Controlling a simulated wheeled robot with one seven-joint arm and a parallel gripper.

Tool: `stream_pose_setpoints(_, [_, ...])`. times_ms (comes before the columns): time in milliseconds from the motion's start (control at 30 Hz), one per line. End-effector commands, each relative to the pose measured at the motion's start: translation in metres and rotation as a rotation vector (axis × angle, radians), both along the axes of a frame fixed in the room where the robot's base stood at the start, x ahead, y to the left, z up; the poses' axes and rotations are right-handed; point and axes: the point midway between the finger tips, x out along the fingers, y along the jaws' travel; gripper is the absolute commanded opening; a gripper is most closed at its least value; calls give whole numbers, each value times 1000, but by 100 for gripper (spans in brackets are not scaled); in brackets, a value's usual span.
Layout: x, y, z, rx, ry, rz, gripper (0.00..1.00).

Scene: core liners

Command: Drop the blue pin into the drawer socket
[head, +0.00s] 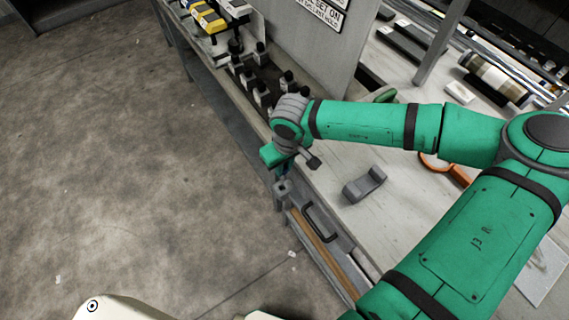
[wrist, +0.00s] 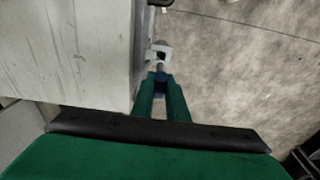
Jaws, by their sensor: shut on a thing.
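My gripper (head: 279,168) is green and reaches over the front edge of the bench. In the wrist view its two green fingers (wrist: 161,88) are closed on the blue pin (wrist: 160,77), which shows as a small blue body with a grey tip. Only a sliver of the pin shows in the head view. The drawer socket (wrist: 158,52) is a light grey block with a dark opening on the bench front, just beyond the pin's tip. It also shows in the head view (head: 282,188), under the gripper. I cannot tell whether the tip touches or enters it.
A drawer with a dark handle (head: 320,222) is in the bench front, right of the socket. A grey cradle (head: 364,185) lies on the bench top. Several dark-topped blocks (head: 262,94) stand behind the gripper. The floor (head: 130,150) at left is open.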

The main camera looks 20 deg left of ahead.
Motion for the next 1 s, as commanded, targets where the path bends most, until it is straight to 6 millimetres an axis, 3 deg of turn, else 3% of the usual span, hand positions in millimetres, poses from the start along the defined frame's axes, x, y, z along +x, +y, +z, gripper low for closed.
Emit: stream_pose_setpoints(1000, [0,-1,-35,0,0,-2,0])
